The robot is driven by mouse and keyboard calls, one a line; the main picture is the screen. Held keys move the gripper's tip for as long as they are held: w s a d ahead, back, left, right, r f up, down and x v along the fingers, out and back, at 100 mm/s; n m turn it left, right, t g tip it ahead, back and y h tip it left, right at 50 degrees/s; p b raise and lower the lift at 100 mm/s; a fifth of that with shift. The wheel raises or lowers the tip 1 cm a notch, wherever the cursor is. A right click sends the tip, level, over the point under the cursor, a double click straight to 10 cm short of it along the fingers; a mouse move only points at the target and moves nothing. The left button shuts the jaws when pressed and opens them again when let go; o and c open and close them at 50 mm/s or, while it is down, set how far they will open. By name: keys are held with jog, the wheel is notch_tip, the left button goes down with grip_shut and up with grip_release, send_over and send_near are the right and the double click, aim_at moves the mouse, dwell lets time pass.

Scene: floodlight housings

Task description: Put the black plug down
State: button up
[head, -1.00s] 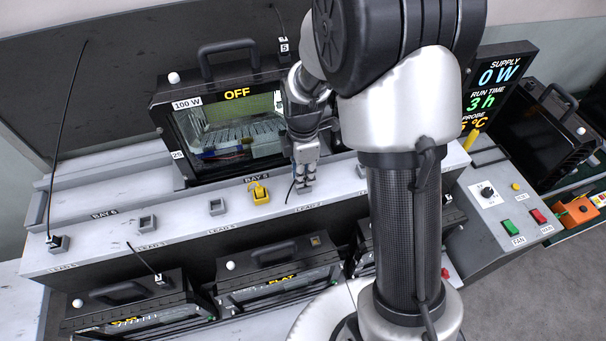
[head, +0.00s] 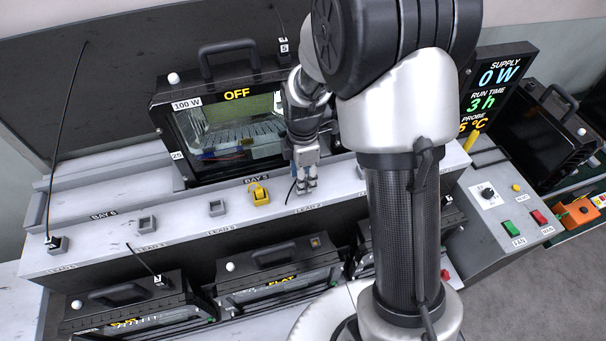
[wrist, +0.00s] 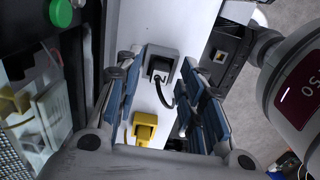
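The black plug (wrist: 160,70) sits in a grey holder (wrist: 160,51) on the pale ledge in the wrist view. Its black lead (wrist: 165,95) curves out toward the right finger. My gripper (wrist: 157,64) has its blue-padded fingers apart on either side of the plug and holder, with visible gaps. In the head view my gripper (head: 306,184) points down at the ledge near the LEAD 2 label. There it hides the plug, and only part of the lead shows beside the fingers.
A yellow holder (head: 259,193) stands just left of my gripper; grey holders (head: 217,207) line the ledge (head: 185,221). A 100 W floodlight housing (head: 228,110) marked OFF stands behind. More housings (head: 280,275) sit below the front edge. A control panel (head: 505,212) is at the right.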

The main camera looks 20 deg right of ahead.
notch_tip(320, 180, up, 12)
jog(key=r+p, duration=0.1)
jog(key=p, duration=0.2)
jog(key=s+r+m+t, duration=0.2)
jog(key=s+r+m, duration=0.5)
jog(key=s+r, duration=0.1)
jog(key=s+r+m+t, duration=0.2)
jog(key=s+r+m, duration=0.1)
jog(key=s+m, duration=0.8)
jog(key=shift+s+r+t, duration=0.25)
jog(key=shift+s+t, duration=0.05)
jog(key=shift+s, duration=0.9)
jog(key=shift+f+b, duration=0.1)
jog(key=shift+b, duration=0.25)
notch_tip(320, 180, down, 8)
jog(key=b, duration=0.8)
